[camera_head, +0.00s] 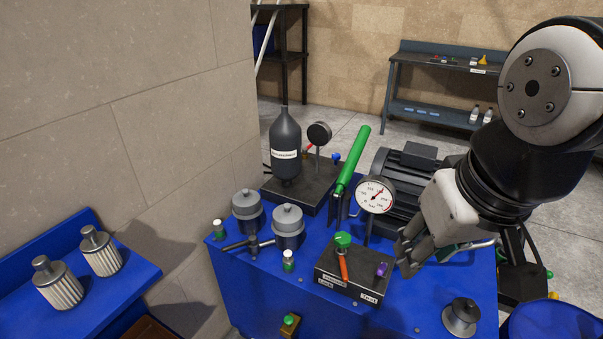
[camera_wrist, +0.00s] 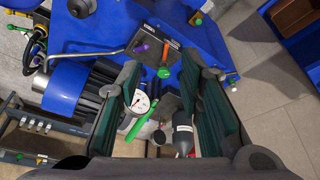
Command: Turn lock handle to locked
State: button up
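A dark control box (camera_head: 352,287) stands on the blue bench top, with pale labels on its front whose words I cannot read surely. It carries a green knob (camera_head: 343,240), a red-orange handle (camera_head: 343,268) and a purple knob (camera_head: 382,270). I cannot tell for certain which is the lock handle. In the wrist view the orange handle (camera_wrist: 173,43), green knob (camera_wrist: 163,72) and purple knob (camera_wrist: 141,46) show beyond the fingers. My gripper (camera_head: 407,258) is just right of the box, apart from the handle. In the wrist view my gripper (camera_wrist: 163,82) is open and empty.
A pressure gauge (camera_head: 375,195) and long green lever (camera_head: 353,160) stand behind the box. Two grey canisters (camera_head: 288,226) are left, a dark bottle (camera_head: 286,146) behind. A dark motor (camera_head: 405,180) is behind my gripper. A spool-like part (camera_head: 461,316) sits at front right.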

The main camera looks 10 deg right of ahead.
jog(key=w+f+g, duration=0.1)
jog(key=w+f, duration=0.1)
jog(key=w, duration=0.5)
jog(key=m+g+y, duration=0.1)
jog(key=g, duration=0.2)
send_over(345, 270)
notch_tip(345, 270, down, 18)
notch_tip(345, 270, down, 13)
jog(key=shift+f+b, duration=0.15)
jog(key=shift+b, duration=0.5)
grip_shut()
